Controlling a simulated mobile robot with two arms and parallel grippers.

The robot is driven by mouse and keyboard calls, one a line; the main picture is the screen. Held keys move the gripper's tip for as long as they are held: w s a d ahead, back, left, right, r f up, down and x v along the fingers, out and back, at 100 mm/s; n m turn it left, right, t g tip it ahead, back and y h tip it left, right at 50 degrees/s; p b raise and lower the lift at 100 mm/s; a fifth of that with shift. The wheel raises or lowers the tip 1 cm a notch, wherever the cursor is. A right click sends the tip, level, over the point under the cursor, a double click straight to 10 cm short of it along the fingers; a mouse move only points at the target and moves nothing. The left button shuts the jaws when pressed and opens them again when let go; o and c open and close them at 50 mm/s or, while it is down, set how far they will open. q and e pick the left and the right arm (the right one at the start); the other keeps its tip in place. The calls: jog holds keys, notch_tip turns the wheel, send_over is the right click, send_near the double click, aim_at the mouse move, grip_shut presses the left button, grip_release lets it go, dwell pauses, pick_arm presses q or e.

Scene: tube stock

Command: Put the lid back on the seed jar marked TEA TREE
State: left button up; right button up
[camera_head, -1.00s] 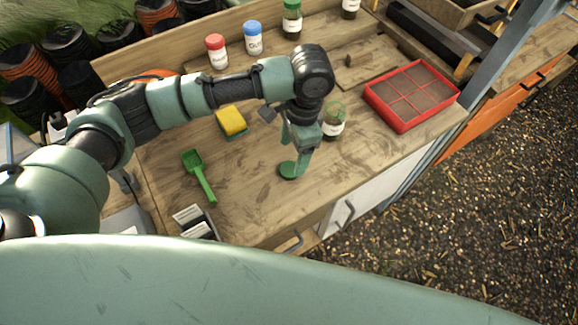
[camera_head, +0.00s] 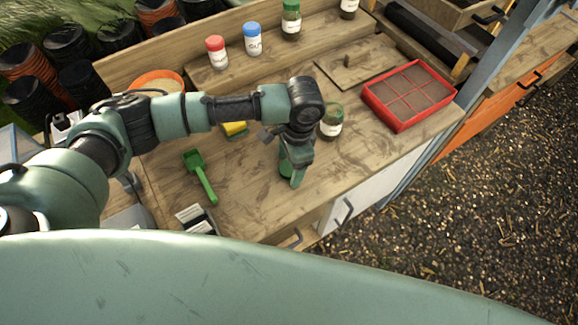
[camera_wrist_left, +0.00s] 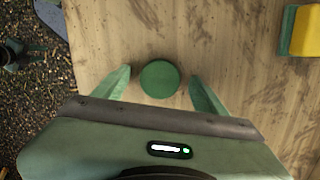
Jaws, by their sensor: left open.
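A round green lid (camera_wrist_left: 160,79) lies flat on the wooden bench. My left gripper (camera_head: 291,172) is open, pointing down over it. In the left wrist view, the two fingers of that gripper stand on either side of the lid, with a gap at each side. In the head view the lid is mostly hidden behind the fingers. A greenish glass jar (camera_head: 331,124) without a lid stands just right of and behind the gripper. It has a white label whose text is too small to read. My right gripper is not in view.
A red sectioned tray (camera_head: 372,102) stands to the right. A green scoop (camera_head: 200,175) and a yellow sponge (camera_head: 235,128) lie to the left; the sponge also shows in the left wrist view (camera_wrist_left: 308,30). Red-lidded (camera_head: 216,51), blue-lidded (camera_head: 252,39) and green-lidded (camera_head: 291,20) jars stand behind.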

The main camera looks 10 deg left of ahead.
aim_at(290, 168)
pick_arm(q)
jog(key=c, duration=1.4)
jog(key=shift+r, duration=0.15)
jog(key=shift+r, duration=0.65)
notch_tip(290, 168, up, 18)
jog(key=b, duration=0.1)
jog(key=shift+r, duration=0.25)
